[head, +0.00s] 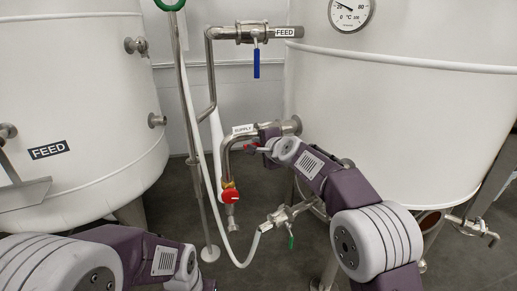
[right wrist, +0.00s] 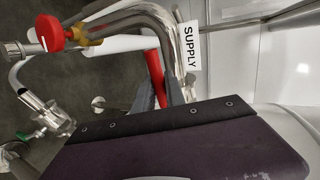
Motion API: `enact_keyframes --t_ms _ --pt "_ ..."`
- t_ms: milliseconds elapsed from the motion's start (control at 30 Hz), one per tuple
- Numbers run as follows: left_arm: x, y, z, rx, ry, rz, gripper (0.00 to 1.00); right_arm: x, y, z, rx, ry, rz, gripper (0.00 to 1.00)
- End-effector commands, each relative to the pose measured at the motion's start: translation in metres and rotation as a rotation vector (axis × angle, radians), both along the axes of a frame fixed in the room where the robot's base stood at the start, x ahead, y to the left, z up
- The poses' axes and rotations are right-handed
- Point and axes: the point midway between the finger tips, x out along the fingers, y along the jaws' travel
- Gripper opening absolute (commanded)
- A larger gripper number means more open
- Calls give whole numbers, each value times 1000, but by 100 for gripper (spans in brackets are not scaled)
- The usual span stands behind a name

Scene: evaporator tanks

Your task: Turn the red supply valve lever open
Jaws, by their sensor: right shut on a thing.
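The red supply valve lever (head: 252,149) sits on the steel pipe under the SUPPLY label (head: 244,129), at the large right tank. Only a short red end shows in the head view. In the right wrist view the red lever (right wrist: 153,68) runs down between the dark fingers of my right gripper (right wrist: 162,96). My right gripper (head: 268,142) is shut on the lever, and its fingers are partly hidden by the wrist in the head view. My left arm enters at the lower left; its gripper fingers do not show.
A red round knob (head: 229,196) on a brass fitting sits below the supply pipe. A blue-handled FEED valve (head: 256,62) is above. A green-handled valve (head: 290,240) and a white hose (head: 238,262) are below. White tanks stand at left (head: 85,100) and right (head: 410,120).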

Motion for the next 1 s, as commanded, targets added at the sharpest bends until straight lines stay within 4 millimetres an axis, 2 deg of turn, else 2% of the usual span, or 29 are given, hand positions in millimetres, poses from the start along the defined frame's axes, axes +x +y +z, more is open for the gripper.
enact_keyframes --t_ms 567,600,633,667,1000 --pt "0 0 -1 0 0 0 36 1 -1 5 29 8 -5 0" --pt "0 0 -1 0 0 0 36 1 -1 5 28 7 -5 26" --pt "0 0 -1 0 0 0 36 1 -1 5 28 7 -5 35" --pt "0 0 -1 0 0 0 36 1 -1 5 28 8 -5 37" --pt "0 0 -3 0 0 0 36 -2 -2 4 25 10 -2 37"
